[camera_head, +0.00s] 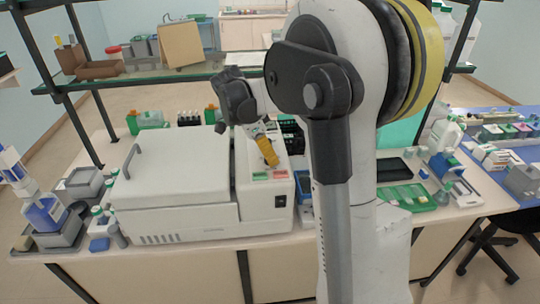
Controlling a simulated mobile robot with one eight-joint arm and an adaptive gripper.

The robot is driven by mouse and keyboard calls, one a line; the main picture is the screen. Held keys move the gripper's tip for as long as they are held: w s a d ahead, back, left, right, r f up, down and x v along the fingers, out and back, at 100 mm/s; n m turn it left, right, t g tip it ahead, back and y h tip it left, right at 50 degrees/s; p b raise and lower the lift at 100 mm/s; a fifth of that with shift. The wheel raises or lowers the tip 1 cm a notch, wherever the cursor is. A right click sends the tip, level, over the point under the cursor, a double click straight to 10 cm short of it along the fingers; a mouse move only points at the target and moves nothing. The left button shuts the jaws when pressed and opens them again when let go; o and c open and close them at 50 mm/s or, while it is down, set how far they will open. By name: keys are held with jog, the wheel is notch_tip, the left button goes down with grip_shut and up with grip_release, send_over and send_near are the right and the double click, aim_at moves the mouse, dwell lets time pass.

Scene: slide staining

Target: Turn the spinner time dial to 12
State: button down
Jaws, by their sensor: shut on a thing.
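The spinner (178,187) is a large white machine with a lid on the left and a control panel (254,184) on its right end. My gripper (269,155), with yellow fingers, reaches down from above onto the upper part of this panel. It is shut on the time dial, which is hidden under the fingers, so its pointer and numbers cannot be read. A green label or button (261,176) and a red one (280,174) show just in front of the fingers. A black switch (280,201) is on the front face.
My arm covers the area right of the spinner. Green-capped bottles (133,124) and a dark rack (292,137) stand behind it. A green tray (405,197) lies to the right. Small containers crowd the left end.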

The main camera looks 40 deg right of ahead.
jog(key=shift+m, duration=0.5)
jog(key=shift+g, duration=0.3)
jog(key=c, duration=1.1)
grip_release()
jog(key=v, duration=1.2)
jog(key=shift+d+r, duration=0.1)
jog(key=shift+d, duration=0.1)
